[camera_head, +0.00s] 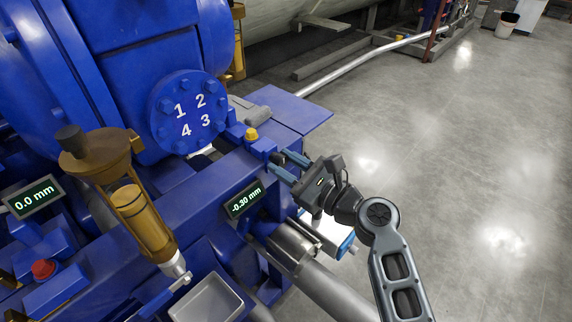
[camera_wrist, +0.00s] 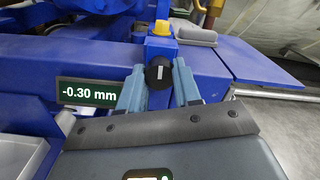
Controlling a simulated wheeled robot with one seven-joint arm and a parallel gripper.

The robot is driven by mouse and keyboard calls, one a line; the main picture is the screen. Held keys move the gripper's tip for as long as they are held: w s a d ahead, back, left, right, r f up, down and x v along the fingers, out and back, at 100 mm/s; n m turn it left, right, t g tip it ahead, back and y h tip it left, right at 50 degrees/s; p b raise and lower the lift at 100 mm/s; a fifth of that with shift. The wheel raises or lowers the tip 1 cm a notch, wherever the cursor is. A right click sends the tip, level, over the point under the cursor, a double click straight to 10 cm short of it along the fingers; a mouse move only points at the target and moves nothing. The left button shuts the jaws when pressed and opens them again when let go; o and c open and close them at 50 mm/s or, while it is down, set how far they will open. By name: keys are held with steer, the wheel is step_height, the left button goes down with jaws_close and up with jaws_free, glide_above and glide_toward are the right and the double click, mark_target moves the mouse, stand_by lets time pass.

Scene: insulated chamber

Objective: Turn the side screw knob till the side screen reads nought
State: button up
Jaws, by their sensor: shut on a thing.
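The side screen (camera_head: 244,199) reads -0.30 mm; it also shows in the wrist view (camera_wrist: 89,93), left of my gripper. The side screw knob (camera_wrist: 158,73) is round and black with a pale mark that stands about upright. It sits on the end of a blue block below a yellow cap (camera_wrist: 161,28). My gripper (camera_wrist: 159,84) is shut on the knob, with one blue-grey finger on each side. In the head view my gripper (camera_head: 277,165) reaches in from the right, and the knob is hidden there by the fingers.
A brass oiler with a glass body (camera_head: 144,218) stands at the left, near a red button (camera_head: 43,269). A grey tray (camera_head: 206,300) lies below. The floor at the right is open.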

steer(key=n+b, duration=0.3)
steer(key=n, duration=0.1)
steer(key=shift+f, duration=0.15)
steer(key=n+b, duration=0.3)
steer(key=n, duration=0.2)
steer(key=n+b, duration=0.4)
steer(key=shift+n, duration=0.3)
steer(key=n+b, duration=0.9)
steer(key=n, duration=0.1)
steer(key=n+b, duration=0.3)
steer(key=shift+n, duration=0.3)
steer(key=n+b, duration=0.4)
steer(key=shift+n+b, duration=1.45)
steer(key=shift+n, duration=0.55)
